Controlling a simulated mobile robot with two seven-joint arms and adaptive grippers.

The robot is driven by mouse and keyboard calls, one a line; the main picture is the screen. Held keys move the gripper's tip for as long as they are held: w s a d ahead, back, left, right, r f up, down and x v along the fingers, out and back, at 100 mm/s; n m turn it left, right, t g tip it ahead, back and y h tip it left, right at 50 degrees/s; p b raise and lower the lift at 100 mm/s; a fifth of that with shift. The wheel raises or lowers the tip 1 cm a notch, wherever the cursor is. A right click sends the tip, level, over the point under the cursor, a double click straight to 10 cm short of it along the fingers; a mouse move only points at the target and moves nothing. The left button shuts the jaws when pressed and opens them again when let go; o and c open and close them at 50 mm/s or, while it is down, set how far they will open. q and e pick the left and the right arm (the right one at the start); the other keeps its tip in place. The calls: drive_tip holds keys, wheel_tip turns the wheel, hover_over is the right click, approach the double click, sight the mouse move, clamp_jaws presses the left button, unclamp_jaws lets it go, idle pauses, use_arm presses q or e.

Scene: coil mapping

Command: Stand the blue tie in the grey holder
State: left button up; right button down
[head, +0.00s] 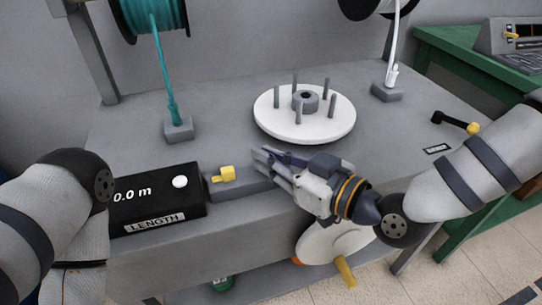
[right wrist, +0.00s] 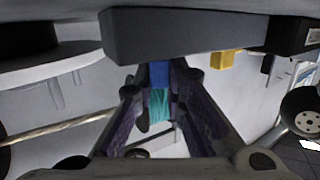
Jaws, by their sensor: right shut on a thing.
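My right gripper (head: 268,158) reaches in from the right over the front of the bench, fingers pointing left, close to the grey block beside the length meter. In the right wrist view, the blue tie (right wrist: 158,74) is a small blue piece between the converging fingers, which are shut on it. The tie cannot be made out in the head view. A long grey block (head: 240,184), also in the right wrist view (right wrist: 185,36), carries a yellow piece (head: 227,174). I cannot tell whether this block is the grey holder. My left gripper is not in view.
A black length meter (head: 160,212) reads 0.0 m. A white disc with upright pegs (head: 304,128) stands behind my right gripper. Small grey blocks hold the teal cable (head: 179,129) and the white cable (head: 387,92). A black-and-yellow tool (head: 455,122) lies at right.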

drive_tip(key=shift+s+d+f+g, duration=0.1)
drive_tip(key=shift+s+f+g, duration=0.1)
drive_tip(key=shift+f, duration=0.4)
drive_tip(key=shift+s+f+g, duration=0.1)
drive_tip(key=shift+s+f, duration=0.05)
drive_tip(key=shift+f, duration=0.4)
idle(0.8)
drive_tip(key=c, duration=1.6)
unclamp_jaws()
drive_tip(key=shift+o, duration=0.2)
drive_tip(key=shift+s+d, duration=0.15)
drive_tip(key=shift+d, duration=0.05)
drive_tip(key=v, duration=0.3)
drive_tip(key=r+v, duration=0.1)
drive_tip(key=v, duration=0.7)
drive_tip(key=shift+w+r, duration=0.2)
drive_tip(key=shift+r, duration=0.1)
drive_tip(key=shift+s+d+r, duration=0.1)
drive_tip(key=shift+r, duration=0.05)
